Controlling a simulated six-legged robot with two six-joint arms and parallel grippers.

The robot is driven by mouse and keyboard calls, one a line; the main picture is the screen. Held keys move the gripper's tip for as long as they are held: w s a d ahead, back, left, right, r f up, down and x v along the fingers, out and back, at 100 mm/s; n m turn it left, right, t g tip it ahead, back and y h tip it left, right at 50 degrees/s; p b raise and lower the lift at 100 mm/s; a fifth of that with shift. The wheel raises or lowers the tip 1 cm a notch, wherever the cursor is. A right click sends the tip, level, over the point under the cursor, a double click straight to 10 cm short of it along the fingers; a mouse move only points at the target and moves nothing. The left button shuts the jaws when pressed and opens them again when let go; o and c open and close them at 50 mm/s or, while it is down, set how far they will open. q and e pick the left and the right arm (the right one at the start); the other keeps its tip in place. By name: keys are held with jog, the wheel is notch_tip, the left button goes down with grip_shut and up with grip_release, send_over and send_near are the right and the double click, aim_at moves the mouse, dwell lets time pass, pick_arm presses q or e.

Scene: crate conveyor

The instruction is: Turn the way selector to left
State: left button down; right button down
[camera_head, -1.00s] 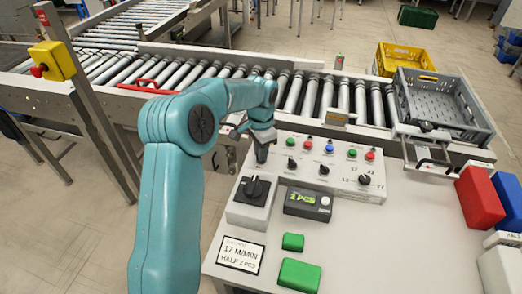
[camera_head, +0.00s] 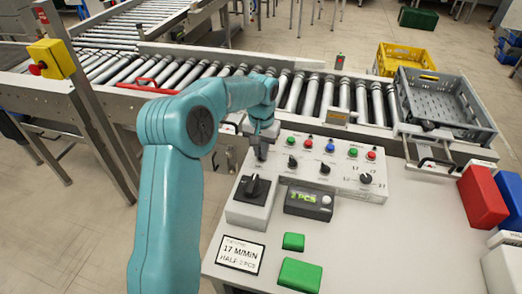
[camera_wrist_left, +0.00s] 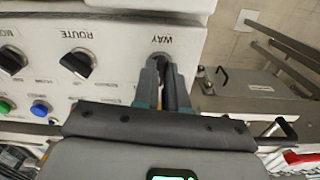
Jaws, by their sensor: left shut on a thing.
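The way selector sits at the left end of the sloped control panel (camera_head: 330,174). Its label "WAY" (camera_wrist_left: 161,40) shows upside down in the left wrist view. My left gripper (camera_head: 261,155) is over that end of the panel, with its fingers (camera_wrist_left: 166,78) pointing down at the selector. The fingers are shut on the selector's knob and hide most of it, so I cannot tell which way it points. My right gripper is not in view.
The route knob (camera_wrist_left: 77,65) is beside the way selector. A grey box with a black rotary switch (camera_head: 254,187) and a small display (camera_head: 308,203) stand just in front of the panel. The roller conveyor (camera_head: 180,75) runs behind, with a grey crate (camera_head: 440,100) at right.

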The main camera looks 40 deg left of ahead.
pick_arm(q)
jog(key=n, duration=0.5)
jog(key=shift+w+b, duration=0.1)
jog(key=shift+b, duration=0.3)
jog(key=shift+n, duration=2.4)
jog(key=c, duration=1.2)
grip_release()
jog(key=shift+a+f, duration=0.1)
